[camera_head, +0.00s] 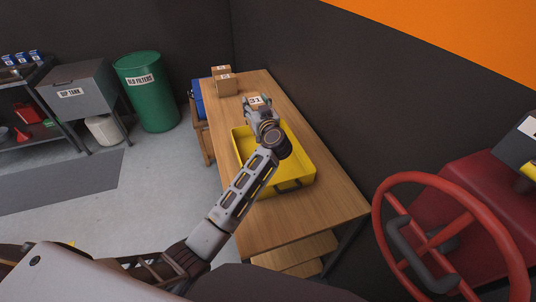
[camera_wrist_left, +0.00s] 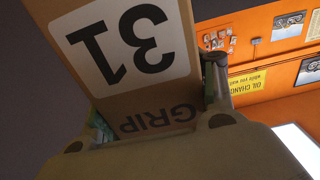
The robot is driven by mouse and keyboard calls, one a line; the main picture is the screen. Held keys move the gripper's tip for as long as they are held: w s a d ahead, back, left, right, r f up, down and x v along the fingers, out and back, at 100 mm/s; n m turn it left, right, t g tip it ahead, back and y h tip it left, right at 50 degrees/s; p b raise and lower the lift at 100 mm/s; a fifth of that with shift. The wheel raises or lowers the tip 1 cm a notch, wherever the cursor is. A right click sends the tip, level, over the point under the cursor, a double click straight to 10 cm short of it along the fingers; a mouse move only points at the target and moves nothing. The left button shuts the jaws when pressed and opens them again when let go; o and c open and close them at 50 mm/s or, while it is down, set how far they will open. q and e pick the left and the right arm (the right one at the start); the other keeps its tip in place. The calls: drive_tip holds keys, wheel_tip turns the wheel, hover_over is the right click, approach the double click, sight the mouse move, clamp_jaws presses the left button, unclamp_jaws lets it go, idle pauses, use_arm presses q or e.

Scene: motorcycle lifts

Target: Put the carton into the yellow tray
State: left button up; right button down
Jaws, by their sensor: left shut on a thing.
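The carton (camera_head: 257,101) is a small brown box with a white label reading 31. It also fills much of the left wrist view (camera_wrist_left: 120,70), where the word GRIP shows on it. My left gripper (camera_head: 258,108) is shut on the carton at the far end of the yellow tray; in the left wrist view a finger (camera_wrist_left: 217,85) shows at the carton's right side. The yellow tray (camera_head: 306,167) lies on the wooden table, partly hidden by my left arm. I cannot tell whether the carton is above the tray or just beyond its far rim. My right gripper is not in view.
The wooden table (camera_head: 325,208) stands along the dark wall. Two other brown boxes (camera_head: 226,86) stand at its far end. A green drum (camera_head: 145,92) and a grey dip tank (camera_head: 75,85) stand to the left. A red wheel (camera_head: 447,238) is at the right.

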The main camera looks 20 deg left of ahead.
use_arm(q)
drive_tip(key=shift+f, duration=3.1)
drive_tip(key=shift+f, duration=1.85)
drive_tip(key=shift+f, duration=0.6)
drive_tip(key=o, duration=1.3)
drive_tip(key=shift+c, duration=0.2)
drive_tip(key=shift+r, duration=0.45)
drive_tip(key=b+v, duration=0.1)
drive_tip(key=v, duration=0.6)
drive_tip(key=shift+s+d+r, duration=0.15)
drive_tip(key=shift+s+d, duration=0.05)
